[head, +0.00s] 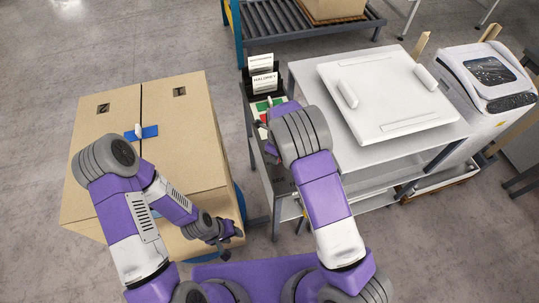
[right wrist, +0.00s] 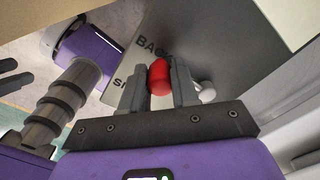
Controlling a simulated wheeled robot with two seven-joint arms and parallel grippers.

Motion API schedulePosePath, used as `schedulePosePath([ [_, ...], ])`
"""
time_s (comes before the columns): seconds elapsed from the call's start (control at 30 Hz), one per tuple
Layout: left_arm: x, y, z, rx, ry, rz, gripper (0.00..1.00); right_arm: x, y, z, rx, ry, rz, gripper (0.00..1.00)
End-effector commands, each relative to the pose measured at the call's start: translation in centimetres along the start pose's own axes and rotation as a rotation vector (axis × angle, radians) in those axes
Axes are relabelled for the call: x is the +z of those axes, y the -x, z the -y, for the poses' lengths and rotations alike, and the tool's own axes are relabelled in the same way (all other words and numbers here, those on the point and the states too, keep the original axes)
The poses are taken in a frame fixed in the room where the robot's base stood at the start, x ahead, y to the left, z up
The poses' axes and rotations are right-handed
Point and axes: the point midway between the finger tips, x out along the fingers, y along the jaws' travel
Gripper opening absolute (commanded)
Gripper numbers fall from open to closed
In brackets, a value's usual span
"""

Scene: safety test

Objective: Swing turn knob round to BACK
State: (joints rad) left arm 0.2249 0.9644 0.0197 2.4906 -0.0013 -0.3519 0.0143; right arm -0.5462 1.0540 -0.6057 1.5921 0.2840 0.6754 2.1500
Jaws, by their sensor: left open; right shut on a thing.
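The turn knob (right wrist: 158,78) is red and sits between the two fingers of my right gripper (right wrist: 160,88) in the right wrist view. The gripper is shut on it. Beyond it is a grey panel (right wrist: 185,48) with the printed word BACK. A second, partly hidden word starts with "SI". In the head view my right arm covers the knob and most of that gripper. My left gripper (head: 226,238) is open and empty, low beside the cardboard box's near right corner.
A large cardboard box (head: 190,100) with a blue strip (head: 149,132) stands at left. A grey table (head: 300,80) with a white lidded slab (head: 385,95) stands at right, beside a white machine (head: 485,75). A roller conveyor (head: 300,28) is at the back. A small white ball (right wrist: 206,91) is near the knob.

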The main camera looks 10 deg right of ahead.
Motion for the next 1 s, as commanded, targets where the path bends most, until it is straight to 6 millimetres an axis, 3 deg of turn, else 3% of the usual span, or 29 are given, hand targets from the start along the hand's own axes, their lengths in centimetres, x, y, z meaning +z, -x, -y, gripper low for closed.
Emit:
schedulePosePath([
  [0.47,0.00,0.08,-0.04,0.000,0.000,0.000,0.43,-0.40,0.13,0.47,-0.002,-0.028,-0.002,0.00],
  [0.5,0.00,0.07,-0.04,0.000,0.000,0.000,0.43,-0.41,0.13,0.48,-0.003,-0.028,-0.002,0.34],
  [0.63,0.00,0.07,-0.04,0.000,0.000,0.000,0.43,-0.40,0.08,0.42,-0.002,-0.026,-0.002,0.53],
  [1.0,0.00,0.13,-0.05,0.000,0.000,0.000,0.43,-0.32,0.57,0.33,-0.001,-0.024,-0.001,0.55],
])
